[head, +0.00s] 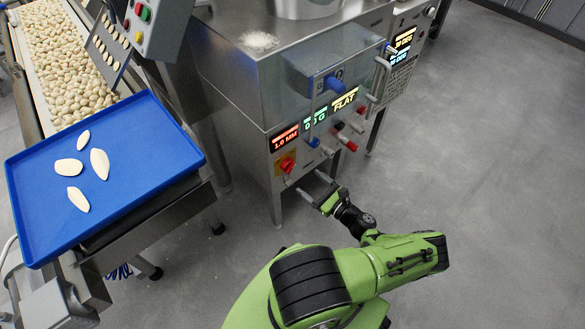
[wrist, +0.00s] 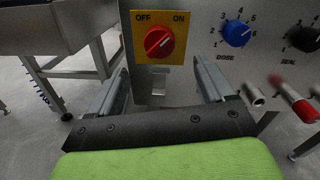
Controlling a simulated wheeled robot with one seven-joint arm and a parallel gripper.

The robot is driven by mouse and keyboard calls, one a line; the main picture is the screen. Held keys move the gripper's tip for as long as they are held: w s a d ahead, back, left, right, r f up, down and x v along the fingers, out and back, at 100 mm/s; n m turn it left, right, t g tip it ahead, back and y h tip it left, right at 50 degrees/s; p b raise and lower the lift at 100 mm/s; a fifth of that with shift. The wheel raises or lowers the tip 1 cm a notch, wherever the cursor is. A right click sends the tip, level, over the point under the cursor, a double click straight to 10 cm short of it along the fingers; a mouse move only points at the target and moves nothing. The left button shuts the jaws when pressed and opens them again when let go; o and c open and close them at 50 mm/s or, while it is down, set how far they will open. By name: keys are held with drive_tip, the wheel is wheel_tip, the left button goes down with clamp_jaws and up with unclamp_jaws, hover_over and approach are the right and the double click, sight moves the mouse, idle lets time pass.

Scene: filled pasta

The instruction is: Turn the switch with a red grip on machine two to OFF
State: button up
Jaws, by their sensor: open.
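The switch with a red grip (wrist: 159,43) sits on a yellow plate (wrist: 134,58) marked OFF at left and ON at right, on the front of a steel machine. A pale line on the grip slants up to the right, toward ON. In the head view, the red grip (head: 287,164) is at the lower left of the machine's panel (head: 270,110). My gripper (wrist: 160,68) is open and empty. Its fingers reach toward the panel, one on each side below the switch, apart from the grip. In the head view, my gripper (head: 311,184) is just below the switch.
A blue dose knob (wrist: 236,33) and a black seal knob (wrist: 306,38) are right of the switch. A red-ended lever (wrist: 293,98) sticks out lower right. A blue tray (head: 125,195) with several pasta pieces stands at left. Open floor (head: 470,190) is at right.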

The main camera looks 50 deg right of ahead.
sight(292, 169)
drive_tip(key=w+d+b, duration=0.1)
drive_tip(key=w, duration=0.8)
drive_tip(key=shift+d, duration=0.2)
drive_tip(key=c, duration=1)
